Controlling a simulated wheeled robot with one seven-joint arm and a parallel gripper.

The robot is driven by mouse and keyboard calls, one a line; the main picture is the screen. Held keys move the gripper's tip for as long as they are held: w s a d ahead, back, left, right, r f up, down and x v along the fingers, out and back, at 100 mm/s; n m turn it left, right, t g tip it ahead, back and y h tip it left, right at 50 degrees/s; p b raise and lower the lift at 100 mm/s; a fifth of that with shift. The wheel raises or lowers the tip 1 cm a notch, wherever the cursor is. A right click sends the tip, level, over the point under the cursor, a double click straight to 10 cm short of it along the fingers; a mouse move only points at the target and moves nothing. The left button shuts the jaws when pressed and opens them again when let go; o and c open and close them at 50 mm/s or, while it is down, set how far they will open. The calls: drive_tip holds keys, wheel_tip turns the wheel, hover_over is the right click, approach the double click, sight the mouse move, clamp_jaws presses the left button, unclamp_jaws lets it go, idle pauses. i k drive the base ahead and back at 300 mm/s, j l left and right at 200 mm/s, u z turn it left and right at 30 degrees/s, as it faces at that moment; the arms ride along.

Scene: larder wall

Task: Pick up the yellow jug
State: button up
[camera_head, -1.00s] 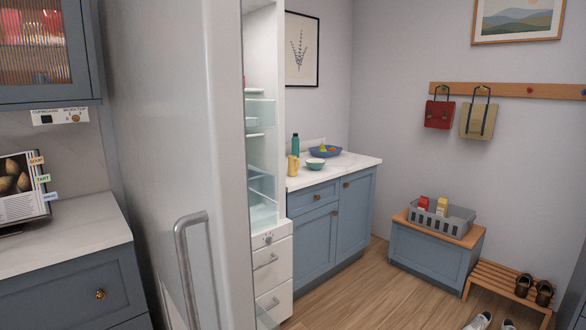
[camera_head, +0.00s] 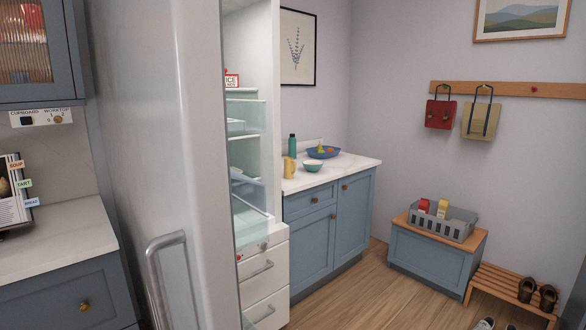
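The yellow jug (camera_head: 290,167) stands upright on the white worktop (camera_head: 345,166) of the blue cabinet, close to the worktop's left end. It is beside the tall white fridge interior. A teal bottle (camera_head: 292,146) stands just behind it, and a teal bowl (camera_head: 313,165) is to its right. My gripper is not in view.
The large open fridge door (camera_head: 165,150) with its handle (camera_head: 167,242) fills the left foreground. Behind it are fridge shelves (camera_head: 245,140) and white drawers (camera_head: 262,275). A blue fruit bowl (camera_head: 323,153) is at the worktop's back. A grey basket (camera_head: 440,222) sits on a low chest. Wooden floor (camera_head: 370,295) lies in front.

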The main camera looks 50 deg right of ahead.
sight(291, 168)
drive_tip(key=i+l, duration=0.15)
drive_tip(key=l, duration=0.25)
drive_tip(key=i+l, duration=0.2)
drive_tip(key=l, duration=0.25)
drive_tip(key=i+l+z, duration=0.1)
drive_tip(key=l, duration=0.3)
drive_tip(key=i+l, duration=0.25)
drive_tip(key=l, duration=0.15)
drive_tip(key=i+l+z, duration=0.1)
drive_tip(key=l, duration=0.3)
drive_tip(key=i+l, duration=0.25)
drive_tip(key=l, duration=0.15)
drive_tip(key=i+l, duration=0.2)
drive_tip(key=l, duration=0.15)
drive_tip(key=l+z, duration=0.05)
